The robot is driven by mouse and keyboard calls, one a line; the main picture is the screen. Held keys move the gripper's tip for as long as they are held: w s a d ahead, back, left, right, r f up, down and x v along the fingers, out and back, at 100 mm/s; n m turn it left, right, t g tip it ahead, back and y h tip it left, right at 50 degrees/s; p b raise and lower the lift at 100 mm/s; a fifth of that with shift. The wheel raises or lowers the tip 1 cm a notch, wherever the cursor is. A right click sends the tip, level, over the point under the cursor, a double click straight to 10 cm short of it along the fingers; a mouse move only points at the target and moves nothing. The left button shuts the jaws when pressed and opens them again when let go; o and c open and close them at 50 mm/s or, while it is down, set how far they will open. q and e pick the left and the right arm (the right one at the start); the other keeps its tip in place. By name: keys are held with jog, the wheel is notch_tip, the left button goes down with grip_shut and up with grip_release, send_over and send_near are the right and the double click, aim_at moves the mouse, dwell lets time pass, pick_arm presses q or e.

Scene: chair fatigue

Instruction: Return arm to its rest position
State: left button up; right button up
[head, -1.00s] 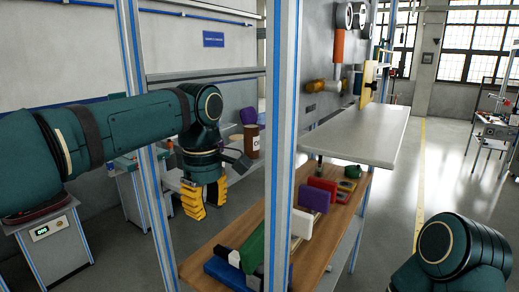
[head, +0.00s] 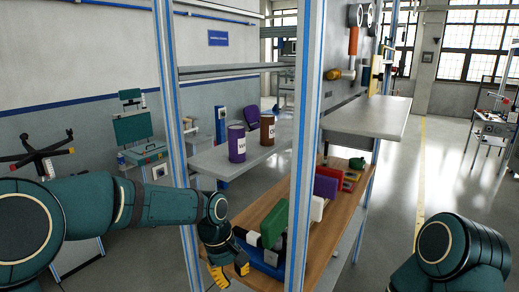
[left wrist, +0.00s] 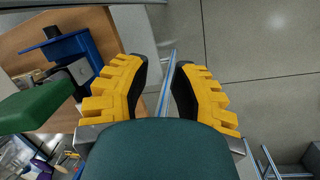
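My left arm comes in from the left in the head view and reaches low. Its gripper (head: 228,271), with yellow fingers, hangs at the bottom of the picture beside the wooden shelf. In the left wrist view the same gripper (left wrist: 163,72) has its two yellow fingers apart, with nothing held between them. A blue-and-grey frame post and grey floor show past the gap. Part of my right arm shows at the lower right of the head view. My right gripper is out of view.
The wooden shelf (head: 322,231) holds a green block (head: 274,223), a purple block (head: 325,187) and other items. A purple can (head: 236,143) and a brown can (head: 267,130) stand on a grey shelf (head: 205,160). A blue-edged post (head: 306,120) rises close to my left gripper. Floor at right is clear.

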pick_arm(q)
jog(key=s+f+m+h+b, duration=0.15)
jog(key=s+f, duration=0.25)
jog(key=f, duration=0.6)
jog(key=s+f+m, duration=0.2)
jog(key=s+f, duration=0.2)
jog(key=f, duration=0.7)
jog(key=s+a+f+m+t, duration=0.1)
jog(key=s+a+f+t, duration=0.1)
jog(key=s+f, duration=0.6)
jog(key=shift+s+a+b, duration=0.45)
jog(key=shift+s+a, duration=0.45)
jog(key=shift+s, duration=0.1)
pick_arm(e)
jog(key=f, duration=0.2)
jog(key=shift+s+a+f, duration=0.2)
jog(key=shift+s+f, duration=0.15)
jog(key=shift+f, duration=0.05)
pick_arm(q)
jog(key=shift+w+f, duration=0.1)
